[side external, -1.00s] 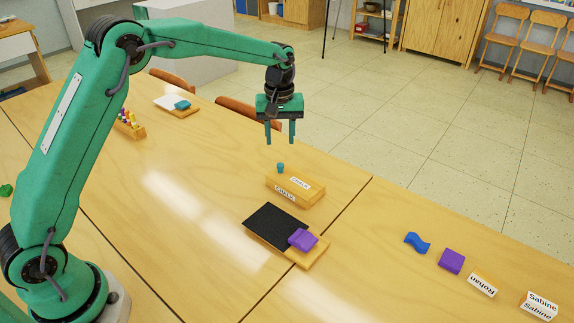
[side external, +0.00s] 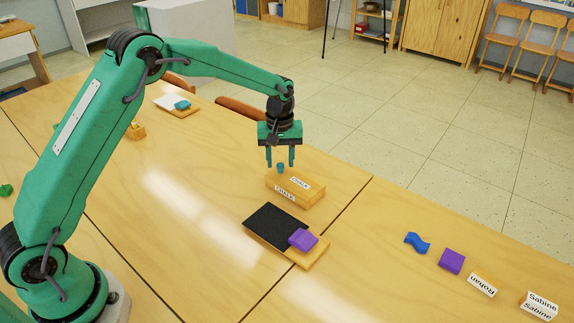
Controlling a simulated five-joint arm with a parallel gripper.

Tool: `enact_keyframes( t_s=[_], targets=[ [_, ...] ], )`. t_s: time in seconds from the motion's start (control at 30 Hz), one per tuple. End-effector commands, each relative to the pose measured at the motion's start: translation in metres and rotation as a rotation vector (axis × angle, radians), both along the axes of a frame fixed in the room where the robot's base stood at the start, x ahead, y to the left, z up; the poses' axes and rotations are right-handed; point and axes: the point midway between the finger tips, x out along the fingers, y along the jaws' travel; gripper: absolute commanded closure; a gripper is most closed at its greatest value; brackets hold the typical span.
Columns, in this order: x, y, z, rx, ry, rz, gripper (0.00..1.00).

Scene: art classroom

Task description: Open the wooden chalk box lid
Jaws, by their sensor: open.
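The wooden chalk box (side external: 296,188) sits on the table with "CHALK" labels on its top and its front side. Its lid looks closed. A small teal knob (side external: 281,168) shows at the box's far left edge; I cannot tell whether it is fixed to the lid. My gripper (side external: 280,163) points straight down above the far left end of the box. Its two fingers are apart, with their tips at about the knob's height in the picture, one on each side of it. The fingers hold nothing.
A black board with a wooden edge (side external: 270,226) and a purple block (side external: 302,239) lies in front of the box. Blue and purple pieces and name cards (side external: 482,285) lie at right. A white pad with a teal block (side external: 181,104) is farther back. Table left of the box is clear.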

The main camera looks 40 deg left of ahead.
Motion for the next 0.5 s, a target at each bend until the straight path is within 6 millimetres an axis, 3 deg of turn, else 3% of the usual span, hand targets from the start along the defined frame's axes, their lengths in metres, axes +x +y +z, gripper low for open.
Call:
enact_keyframes(
  t_s=[0.3, 0.5],
  targets=[
    [-0.0001, 0.0, -0.0022, 0.0, 0.0, 0.0, 0.59],
    [-0.0001, 0.0, -0.0021, 0.0, 0.0, 0.0, 0.98]
  ],
)
